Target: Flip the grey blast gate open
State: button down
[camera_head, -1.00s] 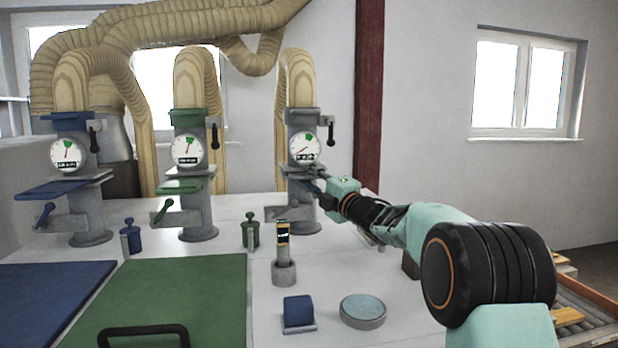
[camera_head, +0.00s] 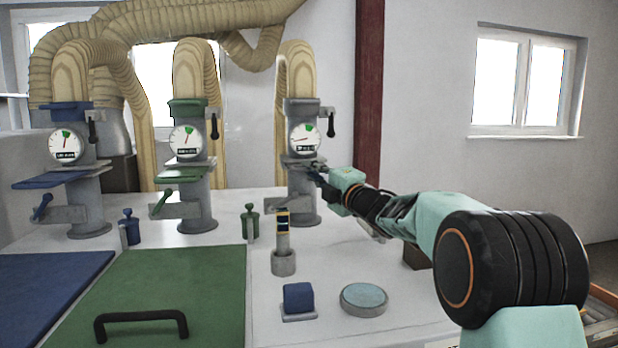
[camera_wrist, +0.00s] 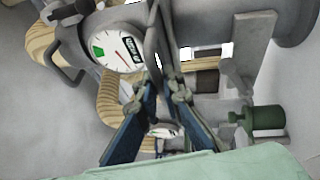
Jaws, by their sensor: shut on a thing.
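The grey blast gate (camera_head: 303,161) is on the right-hand grey pipe column (camera_head: 303,205), just below its round dial (camera_head: 303,139). My gripper (camera_head: 316,172) comes from the right and is shut at the gate's front edge. In the wrist view, my gripper's fingertips (camera_wrist: 166,92) close around the end of a grey bar-like part of the gate (camera_wrist: 156,45), seen nearly edge-on. The fingers hide the exact contact. The dial (camera_wrist: 119,47) shows at upper left of the wrist view, with a red needle and a green sector.
Blue (camera_head: 52,178) and green (camera_head: 183,173) gates stick out from columns to the left. On the white bench are a green canister (camera_head: 250,222), a grey holder with a yellow-edged device (camera_head: 283,262), a blue block (camera_head: 298,297) and a round pad (camera_head: 364,297).

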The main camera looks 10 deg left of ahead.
jog(key=s+d+b, duration=0.2)
jog(key=s+b, duration=0.3)
jog(key=s, duration=0.2)
jog(key=shift+s+f, duration=0.15)
jog(key=shift+f, duration=0.05)
jog(key=c, duration=2)
grip_release()
jog(key=shift+s+d+r, duration=0.15)
jog(key=shift+s, duration=0.05)
jog(key=shift+c, duration=0.2)
jog(key=v, duration=1.2)
